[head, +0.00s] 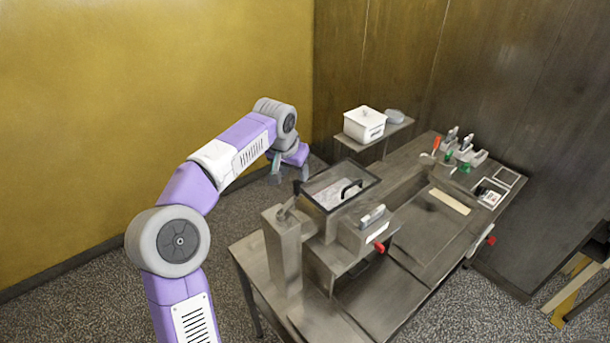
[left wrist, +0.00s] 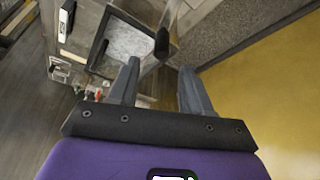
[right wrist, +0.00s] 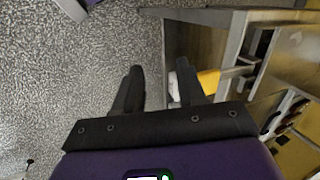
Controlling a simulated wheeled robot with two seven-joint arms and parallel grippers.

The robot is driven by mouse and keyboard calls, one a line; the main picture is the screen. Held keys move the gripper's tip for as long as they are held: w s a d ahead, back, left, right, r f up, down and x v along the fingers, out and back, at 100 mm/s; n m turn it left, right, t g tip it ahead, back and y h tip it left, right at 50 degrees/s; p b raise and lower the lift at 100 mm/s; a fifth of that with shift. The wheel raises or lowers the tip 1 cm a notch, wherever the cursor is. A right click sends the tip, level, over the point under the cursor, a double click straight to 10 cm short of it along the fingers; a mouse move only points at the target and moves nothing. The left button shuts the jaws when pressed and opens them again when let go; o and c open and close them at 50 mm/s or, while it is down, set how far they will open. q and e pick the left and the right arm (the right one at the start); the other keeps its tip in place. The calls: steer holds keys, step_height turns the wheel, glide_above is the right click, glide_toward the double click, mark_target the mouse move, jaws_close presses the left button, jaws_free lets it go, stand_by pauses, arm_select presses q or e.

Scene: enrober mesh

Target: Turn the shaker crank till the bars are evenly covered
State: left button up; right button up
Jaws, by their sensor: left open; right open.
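The shaker crank shows in the head view as a short arm with a black knob (head: 297,187) at the near left corner of the metal machine. The black knob (left wrist: 162,43) also shows in the left wrist view, ahead of and between my fingertips. My left gripper (head: 290,175) is open and empty just behind the knob in the head view; I see no contact. Under the machine's clear, black-framed lid (head: 340,185) lies a pale surface; single bars cannot be made out. My right gripper (right wrist: 160,66) is open and empty above the floor, out of the head view.
The metal bench (head: 395,285) carries red-handled parts and several small tools at its far end. A metal frame (right wrist: 235,20) with a yellow item is close to my right gripper. Speckled floor (head: 80,310) lies left.

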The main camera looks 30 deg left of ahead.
mark_target(296, 182)
arm_select(q)
steer(key=x, duration=0.6)
steer(key=shift+s+f, duration=0.1)
steer(key=shift+f, duration=0.3)
steer(key=shift+s+r, duration=0.1)
steer(key=shift+s, duration=0.1)
steer(key=shift+c, duration=0.5)
steer(key=shift+w, duration=0.1)
jaws_close()
